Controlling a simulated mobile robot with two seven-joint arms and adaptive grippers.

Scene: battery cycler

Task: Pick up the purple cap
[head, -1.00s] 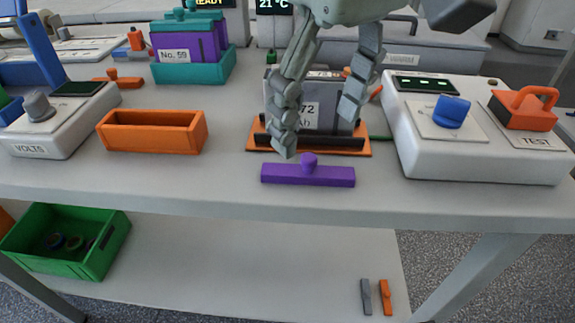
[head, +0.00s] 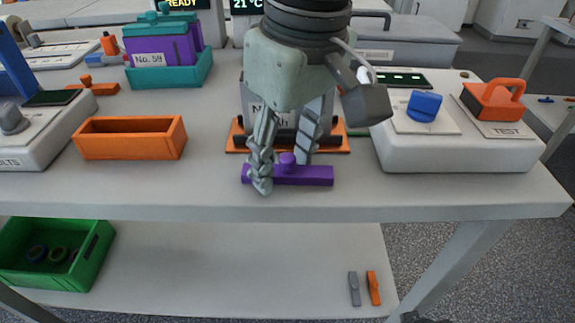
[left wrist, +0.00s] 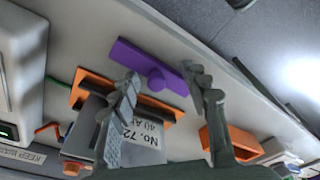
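The purple cap (head: 312,176) is a flat bar with a round knob (head: 287,160) on top, lying near the table's front edge. It also shows in the left wrist view (left wrist: 135,60). My left gripper (head: 281,172) is open and points down over the cap. Its fingers stand on either side of the knob, apart from it in the left wrist view (left wrist: 164,82). One finger covers part of the bar's left end in the head view. I do not see my right gripper.
A grey battery (left wrist: 120,128) on an orange tray (head: 336,147) stands just behind the cap. An empty orange bin (head: 130,146) is at left, and a white tester (head: 455,155) at right. A green crate (head: 92,262) and two small clips sit on the lower shelf.

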